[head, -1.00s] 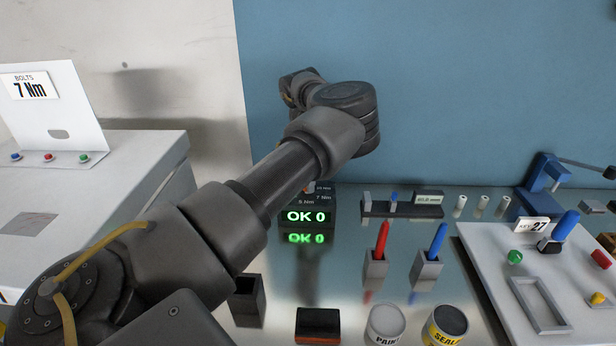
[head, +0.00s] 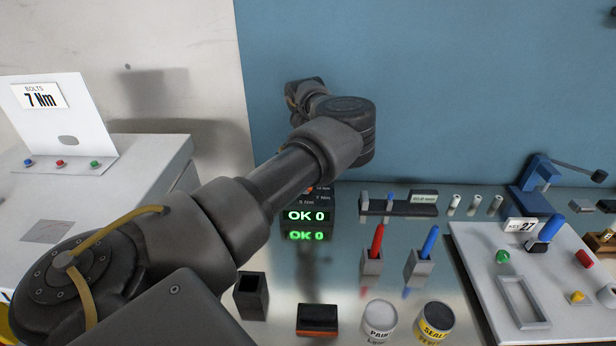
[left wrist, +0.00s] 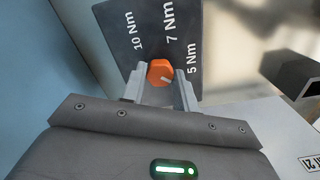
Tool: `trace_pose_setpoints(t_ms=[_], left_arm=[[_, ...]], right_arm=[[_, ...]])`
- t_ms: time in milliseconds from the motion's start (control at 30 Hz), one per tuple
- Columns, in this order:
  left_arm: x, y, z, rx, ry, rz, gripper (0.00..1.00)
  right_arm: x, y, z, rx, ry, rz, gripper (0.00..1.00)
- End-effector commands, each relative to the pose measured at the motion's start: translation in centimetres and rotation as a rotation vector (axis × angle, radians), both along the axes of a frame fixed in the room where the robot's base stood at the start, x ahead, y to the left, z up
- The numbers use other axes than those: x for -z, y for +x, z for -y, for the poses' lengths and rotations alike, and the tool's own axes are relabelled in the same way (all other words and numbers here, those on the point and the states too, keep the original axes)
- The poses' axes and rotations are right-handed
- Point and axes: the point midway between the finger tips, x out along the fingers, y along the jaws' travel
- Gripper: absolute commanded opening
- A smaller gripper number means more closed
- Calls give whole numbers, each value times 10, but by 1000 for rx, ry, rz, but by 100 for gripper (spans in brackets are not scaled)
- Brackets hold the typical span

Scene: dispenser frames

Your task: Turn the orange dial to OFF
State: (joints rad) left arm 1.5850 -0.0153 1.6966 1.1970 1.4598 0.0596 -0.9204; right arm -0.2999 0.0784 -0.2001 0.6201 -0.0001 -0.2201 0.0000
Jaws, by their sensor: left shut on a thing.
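The orange dial (left wrist: 160,72) shows in the left wrist view on a dark plate (left wrist: 142,38) with the labels 10 Nm, 7 Nm and 5 Nm. No OFF label can be seen there. A pale mark on the dial points to the lower right of the picture. My left gripper (left wrist: 160,86) is shut on the dial, one finger on each side. In the head view my left arm hides the gripper and most of the dial. Below the labels, a green display (head: 306,215) reads OK 0. My right gripper is not in view.
A dark open holder (head: 252,296), a black and orange block (head: 317,320), a paint can (head: 379,321) and a sealant can (head: 434,322) stand at the front. Red and blue pens (head: 377,242) stand in grey holders. A white panel (head: 480,262) with coloured buttons lies at right.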

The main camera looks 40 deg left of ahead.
Motion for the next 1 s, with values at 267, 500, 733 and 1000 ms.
trace_pose_setpoints(t_ms=[267,500,733,1000], left_arm=[[-5,1,-1,205,3,3,7],[-4,1,-1,314,3,5,7],[-3,1,-1,359,4,5,7],[-2,2,-1,367,4,5,7]], right_arm=[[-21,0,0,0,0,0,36],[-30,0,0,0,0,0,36],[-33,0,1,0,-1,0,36],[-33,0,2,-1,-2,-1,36]])
